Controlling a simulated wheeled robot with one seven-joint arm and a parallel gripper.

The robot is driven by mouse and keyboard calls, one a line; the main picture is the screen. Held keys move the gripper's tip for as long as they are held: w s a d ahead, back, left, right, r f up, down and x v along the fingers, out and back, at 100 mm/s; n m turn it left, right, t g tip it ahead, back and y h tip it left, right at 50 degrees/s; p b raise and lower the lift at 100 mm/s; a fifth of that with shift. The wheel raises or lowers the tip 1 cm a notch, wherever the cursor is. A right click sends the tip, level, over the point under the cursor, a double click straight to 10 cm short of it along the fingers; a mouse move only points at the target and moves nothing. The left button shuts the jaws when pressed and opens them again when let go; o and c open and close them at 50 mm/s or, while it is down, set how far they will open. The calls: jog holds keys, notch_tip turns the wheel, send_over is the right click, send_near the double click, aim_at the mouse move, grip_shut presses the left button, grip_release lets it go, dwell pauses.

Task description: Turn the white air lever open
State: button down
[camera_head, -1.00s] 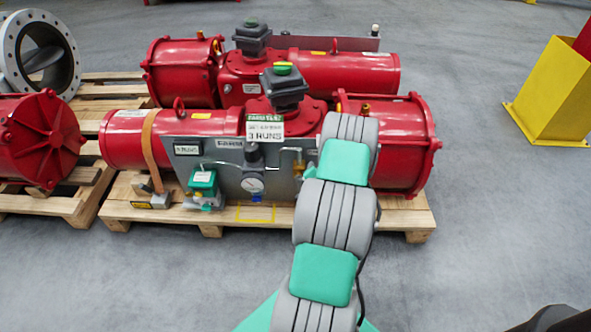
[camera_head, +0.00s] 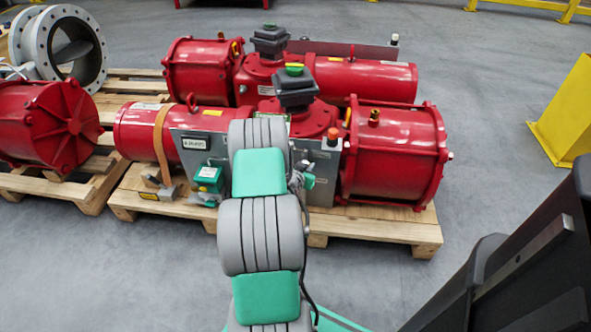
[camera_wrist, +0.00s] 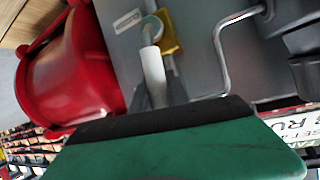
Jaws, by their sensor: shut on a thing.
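The white air lever (camera_wrist: 153,70) shows in the wrist view as a short white handle on a round pivot beside a brass valve fitting (camera_wrist: 170,35). The dark fingers of my gripper (camera_wrist: 158,92) are at the lever's near end and shut on it. The green and black gripper body hides part of the fingers and whatever lies behind it. In the head view my arm covers the middle of the grey panel (camera_head: 212,171), and the lever cannot be made out there. A part of my gripper (camera_head: 301,181) shows at the panel's right half.
A bent metal tube (camera_wrist: 222,55) runs along the panel close to the lever. Red actuator cylinders (camera_head: 397,160) stand on a wooden pallet (camera_head: 375,232).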

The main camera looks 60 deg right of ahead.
jog(key=shift+w, duration=0.25)
jog(key=c, duration=1.3)
grip_release()
jog(key=shift+s, duration=0.1)
jog(key=p+v, duration=0.1)
jog(key=v, duration=0.6)
jog(key=shift+a+r+p, duration=0.15)
jog(key=shift+a+p, duration=0.15)
jog(key=shift+a, duration=0.05)
